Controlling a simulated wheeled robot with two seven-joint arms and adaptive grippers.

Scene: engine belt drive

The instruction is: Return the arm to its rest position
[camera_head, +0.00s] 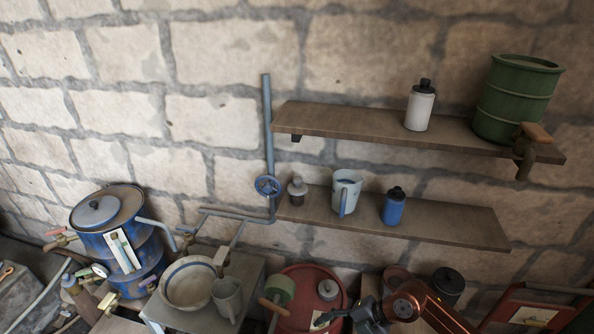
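One of my arms, with an orange-brown joint, comes in from the lower right, so I take it as my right arm. Its dark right gripper (332,317) is at the bottom edge, pointing left in front of a red drum (312,292). It is small and partly cut off, and I cannot tell whether its fingers are open or shut. I see nothing held in it. My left gripper is not in view.
An upper shelf (340,122) holds a white bottle (420,108) and a green barrel (514,100). A lower shelf (450,225) holds a jug (345,190) and a blue bottle (394,208). A blue tank (140,265), bowl (188,284) and mug (228,298) stand left.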

